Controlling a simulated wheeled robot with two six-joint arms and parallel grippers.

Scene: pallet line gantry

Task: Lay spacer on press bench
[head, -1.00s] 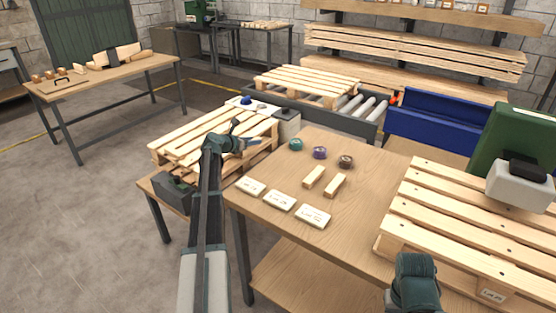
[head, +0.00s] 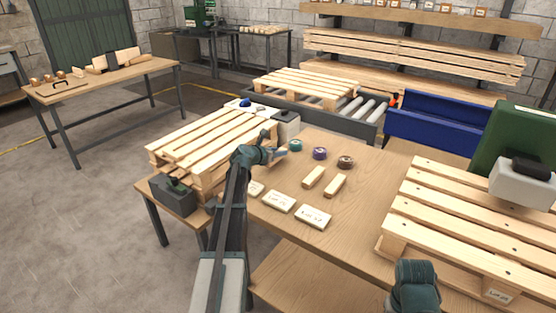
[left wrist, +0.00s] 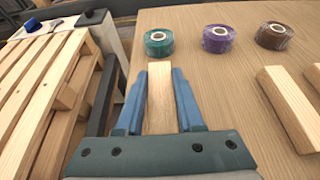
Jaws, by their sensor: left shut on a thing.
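My left gripper (head: 280,152) is over the left edge of a wooden bench (head: 360,225), beside the pallet. In the left wrist view my left gripper (left wrist: 160,85) has its blue fingers shut on a pale wooden block (left wrist: 160,100), the spacer, pointing away from me. Its height above the bench top is hard to tell. Two similar blocks lie on the bench, one (head: 313,177) left of the other (head: 335,185). My right gripper is not in view; only part of my right arm shows at the bottom. I cannot tell which bench is the press bench.
Teal (head: 296,145), purple (head: 319,153) and brown (head: 345,162) tape rolls stand beyond the blocks. White labelled cards (head: 313,216) lie near the front edge. A slatted pallet (head: 190,150) is left of the bench, another (head: 470,215) at right by a green machine (head: 515,140).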

